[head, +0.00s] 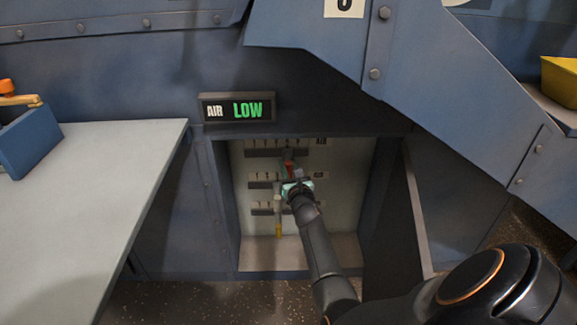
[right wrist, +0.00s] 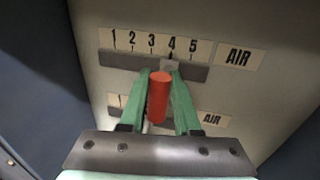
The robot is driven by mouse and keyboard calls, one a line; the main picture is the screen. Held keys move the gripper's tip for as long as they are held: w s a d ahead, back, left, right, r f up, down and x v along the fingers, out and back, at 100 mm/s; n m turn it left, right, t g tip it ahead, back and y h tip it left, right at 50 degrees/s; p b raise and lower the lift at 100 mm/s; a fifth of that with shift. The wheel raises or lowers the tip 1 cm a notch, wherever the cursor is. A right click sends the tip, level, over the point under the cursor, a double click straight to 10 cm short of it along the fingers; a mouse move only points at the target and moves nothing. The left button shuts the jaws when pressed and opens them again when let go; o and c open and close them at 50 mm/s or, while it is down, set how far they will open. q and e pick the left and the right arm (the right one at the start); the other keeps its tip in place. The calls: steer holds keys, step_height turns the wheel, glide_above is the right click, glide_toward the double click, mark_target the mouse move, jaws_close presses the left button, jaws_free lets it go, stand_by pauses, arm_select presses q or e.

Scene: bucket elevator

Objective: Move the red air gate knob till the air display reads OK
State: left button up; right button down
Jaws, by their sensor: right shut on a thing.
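The red air gate knob (right wrist: 158,97) stands out from a dark slot under a scale marked 1 to 5. Its grey slider base sits just below the 4. The green fingers of my right gripper (head: 292,180) are shut on the knob, one on each side. In the head view the knob (head: 289,167) shows at the top row of the panel, just beyond the fingers. The air display (head: 237,108) above the recess reads LOW in green. My left gripper is not in view.
The recess panel (head: 340,175) has more slotted scales below the top one, and a yellow-tipped lever (head: 278,230) hangs low. An open door (head: 405,215) stands right of my forearm. A grey table (head: 90,200) is at the left.

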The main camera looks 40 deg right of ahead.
steer(key=shift+d+r, duration=0.1)
stand_by(0.8)
steer(key=s+d+p, duration=0.1)
steer(key=s+d, duration=0.1)
steer(key=d, duration=0.1)
steer(key=shift+s, duration=0.2)
steer(key=c, duration=0.6)
jaws_free()
steer(key=shift+s, duration=0.1)
steer(key=shift+c, duration=0.2)
steer(key=p+v, duration=0.3)
steer(key=v, duration=0.4)
steer(key=shift+s+a, duration=0.15)
steer(key=shift+s, duration=0.05)
